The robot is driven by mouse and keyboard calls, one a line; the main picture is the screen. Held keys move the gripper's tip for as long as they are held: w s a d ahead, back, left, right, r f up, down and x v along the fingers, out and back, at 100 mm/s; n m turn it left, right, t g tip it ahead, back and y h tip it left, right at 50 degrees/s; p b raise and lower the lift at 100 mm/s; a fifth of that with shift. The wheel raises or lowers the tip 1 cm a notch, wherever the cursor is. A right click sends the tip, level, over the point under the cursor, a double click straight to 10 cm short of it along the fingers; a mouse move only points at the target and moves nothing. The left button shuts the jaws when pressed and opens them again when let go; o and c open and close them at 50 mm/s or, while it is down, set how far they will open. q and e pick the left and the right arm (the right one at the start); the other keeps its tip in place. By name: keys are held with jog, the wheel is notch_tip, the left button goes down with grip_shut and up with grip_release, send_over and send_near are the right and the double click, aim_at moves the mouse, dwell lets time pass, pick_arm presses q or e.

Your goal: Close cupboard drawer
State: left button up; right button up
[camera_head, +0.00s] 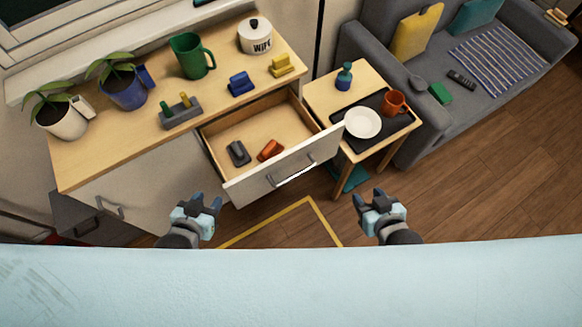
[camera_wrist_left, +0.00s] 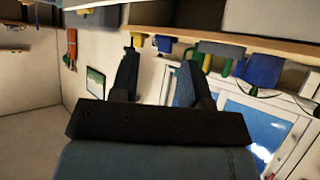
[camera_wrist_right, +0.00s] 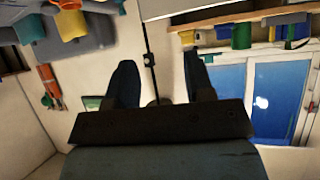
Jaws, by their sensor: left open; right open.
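The cupboard drawer (camera_head: 288,171) is pulled out from the wooden-topped cupboard (camera_head: 130,140) in the head view. Its white front has a metal handle (camera_head: 291,175). A dark grey piece (camera_head: 238,153) and an orange-red piece (camera_head: 270,150) lie inside it. My left gripper (camera_head: 205,203) is open and empty, to the left of the drawer front and nearer to me. My right gripper (camera_head: 378,199) is open and empty, to the right of the drawer front and nearer to me. Neither gripper touches the drawer. The wrist views show both pairs of fingers (camera_wrist_left: 155,75) (camera_wrist_right: 160,80) apart with nothing between them.
On the cupboard top stand potted plants (camera_head: 122,85), a green jug (camera_head: 191,56), a white pot (camera_head: 255,36) and blue (camera_head: 240,84) and yellow (camera_head: 282,66) blocks. A side table (camera_head: 322,92) with a dark tray stands right of the drawer, beside a grey sofa (camera_head: 375,60).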

pick_arm(q)
jog(key=shift+s+d, duration=0.1)
jog(key=shift+d, duration=0.2)
